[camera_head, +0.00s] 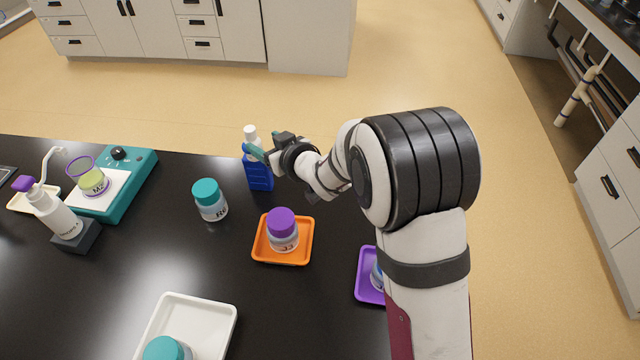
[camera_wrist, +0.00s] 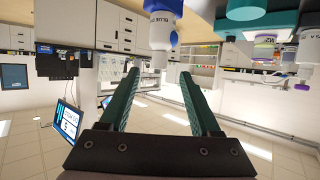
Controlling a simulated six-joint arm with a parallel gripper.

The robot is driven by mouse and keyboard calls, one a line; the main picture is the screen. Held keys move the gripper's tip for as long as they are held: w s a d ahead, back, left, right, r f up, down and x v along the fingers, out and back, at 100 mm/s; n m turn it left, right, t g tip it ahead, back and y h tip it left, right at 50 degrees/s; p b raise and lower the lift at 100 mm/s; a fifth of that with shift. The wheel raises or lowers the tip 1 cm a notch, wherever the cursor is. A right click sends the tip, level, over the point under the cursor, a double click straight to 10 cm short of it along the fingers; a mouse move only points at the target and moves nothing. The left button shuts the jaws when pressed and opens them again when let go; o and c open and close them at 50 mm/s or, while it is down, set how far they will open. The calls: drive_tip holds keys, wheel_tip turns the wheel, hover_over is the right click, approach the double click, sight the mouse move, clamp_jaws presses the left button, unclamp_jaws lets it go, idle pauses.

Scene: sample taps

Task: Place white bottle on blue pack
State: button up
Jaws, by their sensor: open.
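My gripper (camera_head: 257,153) is open at the back of the black bench. In the wrist view its fingers (camera_wrist: 160,73) are apart with nothing held between them. A blue item (camera_head: 259,177) stands just below the fingers, with a white capped top (camera_head: 250,134) above it. I cannot tell whether these are one bottle or a white bottle and a separate blue pack. A white bottle with a purple nozzle (camera_head: 56,213) stands on a dark block (camera_head: 80,240) at left.
A teal-capped bottle (camera_head: 210,200) stands left of the blue item. A purple-capped bottle (camera_head: 282,230) sits in an orange tray (camera_head: 260,251). A purple tray (camera_head: 363,282), a white tray (camera_head: 218,316) and a teal stirrer (camera_head: 136,178) are also on the bench.

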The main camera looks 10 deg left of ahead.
drive_tip(key=s+d+r+m+h, duration=0.2)
drive_tip(key=d+m+h, duration=0.15)
drive_tip(key=d, duration=0.55)
drive_tip(key=s+d+r+m+h, duration=0.1)
drive_tip(key=s+d+m+h, duration=0.2)
drive_tip(key=d, duration=0.6)
drive_tip(key=s+d+m+g+h, duration=0.3)
drive_tip(key=s+d, duration=0.4)
drive_tip(key=s+m+g+y, duration=0.1)
drive_tip(key=s+m+g, duration=0.4)
drive_tip(key=s, duration=1.9)
drive_tip(key=shift+s+d+f+g+y, duration=0.15)
drive_tip(key=shift+s+d+g+y, duration=0.2)
drive_tip(key=shift+g, duration=0.55)
